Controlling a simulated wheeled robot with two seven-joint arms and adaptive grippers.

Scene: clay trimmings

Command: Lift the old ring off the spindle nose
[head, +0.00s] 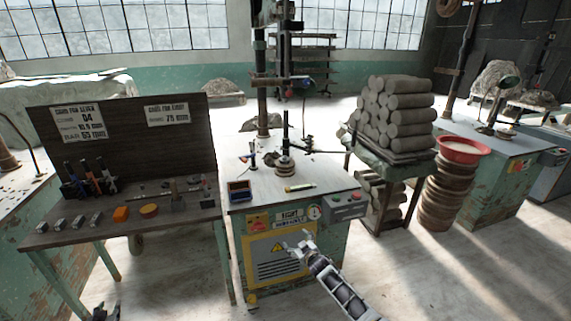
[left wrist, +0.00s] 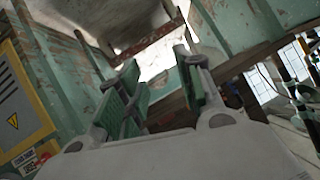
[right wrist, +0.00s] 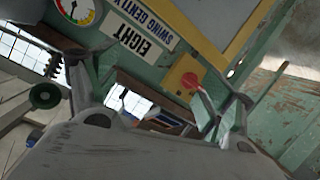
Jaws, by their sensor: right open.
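I cannot tell which of these is the old ring. My right gripper (head: 292,244) is open and empty in front of the machine, below its top and apart from the spindle. The right wrist view shows its spread fingers (right wrist: 150,105) before the machine's labelled front. My left gripper (head: 106,311) is low at the bottom left, near the bench legs. In the left wrist view its fingers (left wrist: 160,95) are apart with nothing between.
A dark bench (head: 130,232) with tools, blocks and a sign board stands left of the machine. A cart of stacked clay cylinders (head: 393,157) and a red basin (head: 463,150) stand right.

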